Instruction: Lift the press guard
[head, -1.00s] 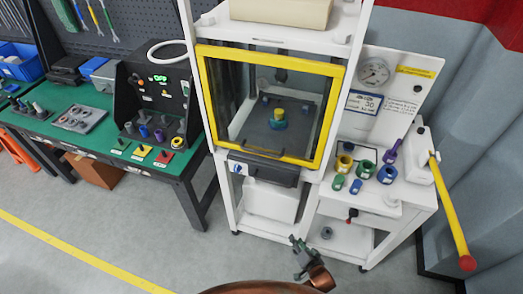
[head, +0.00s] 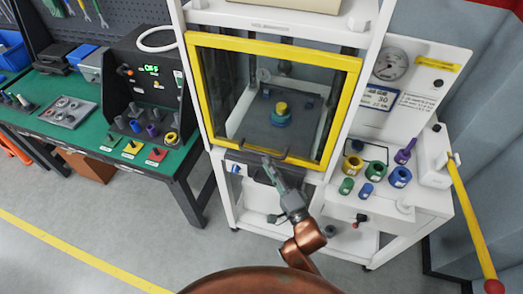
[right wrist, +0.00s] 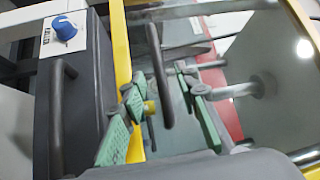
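The press guard (head: 345,100) is a yellow-framed clear panel, lowered over the front of the white press. Its dark handle (head: 272,152) sits on the lower yellow bar. My right gripper (head: 268,168) is just in front of that lower bar. In the right wrist view, the open fingers with green pads (right wrist: 163,112) lie on either side of the dark handle bar (right wrist: 158,70). The fingers look apart from it; any contact is not clear. The yellow frame (right wrist: 121,60) runs beside the left finger. My left gripper is not in view.
Behind the guard stands a teal and yellow part (head: 281,117). A dark box with a blue knob (right wrist: 64,28) and its own handle (right wrist: 60,115) is below the guard. Coloured rings stand on the right shelf, near a yellow lever (head: 470,215). A green workbench (head: 90,140) is left.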

